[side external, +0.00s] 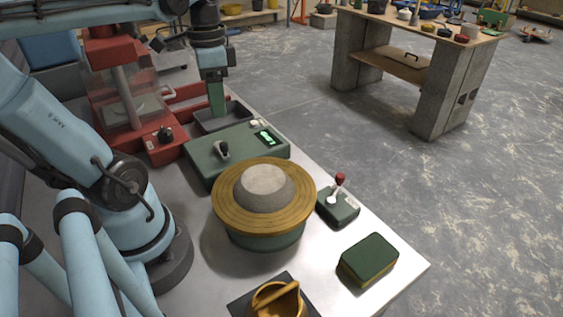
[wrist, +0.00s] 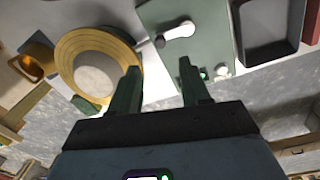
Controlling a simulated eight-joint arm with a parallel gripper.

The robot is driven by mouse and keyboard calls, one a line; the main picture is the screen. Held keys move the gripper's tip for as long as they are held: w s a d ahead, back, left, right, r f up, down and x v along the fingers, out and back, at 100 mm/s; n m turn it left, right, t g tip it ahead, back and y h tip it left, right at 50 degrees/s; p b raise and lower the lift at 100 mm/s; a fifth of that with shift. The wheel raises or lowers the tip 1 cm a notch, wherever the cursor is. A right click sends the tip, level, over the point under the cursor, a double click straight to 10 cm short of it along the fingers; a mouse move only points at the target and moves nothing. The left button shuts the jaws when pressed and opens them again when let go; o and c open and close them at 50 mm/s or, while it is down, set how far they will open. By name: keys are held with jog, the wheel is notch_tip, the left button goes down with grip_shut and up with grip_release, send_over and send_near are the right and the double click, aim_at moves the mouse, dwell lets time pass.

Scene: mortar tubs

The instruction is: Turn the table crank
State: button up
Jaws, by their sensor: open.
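A green box (side external: 253,149) with a lit display stands on the bench; a white crank arm with a black knob (side external: 222,149) is on its top. In the wrist view the crank (wrist: 178,31) lies beyond my fingertips. Beside the box is a round yellow-rimmed turntable (side external: 232,211) with a grey dome (side external: 265,187) on it. A small green box (side external: 338,207) with a red-knobbed lever (side external: 339,187) stands to its right. I cannot tell which handle is the table crank. My gripper (side external: 216,108) points down over the dark tray, open and empty (wrist: 158,72), apart from both handles.
A dark tray (side external: 241,108) and a red press (side external: 122,95) stand behind the green box. A green-and-yellow sponge (side external: 369,259) lies near the bench corner. A yellow container (side external: 272,302) is at the front.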

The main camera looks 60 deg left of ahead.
aim_at(224, 143)
jog(key=shift+r, duration=1.15)
jog(key=f+n, duration=0.4)
jog(key=n, duration=0.3)
jog(key=f+n, duration=0.4)
jog(key=n, duration=0.3)
jog(key=f+n, duration=0.4)
jog(key=n, duration=0.3)
jog(key=shift+d+f+n+y, duration=0.1)
jog(key=shift+d+n+y, duration=0.2)
grip_shut()
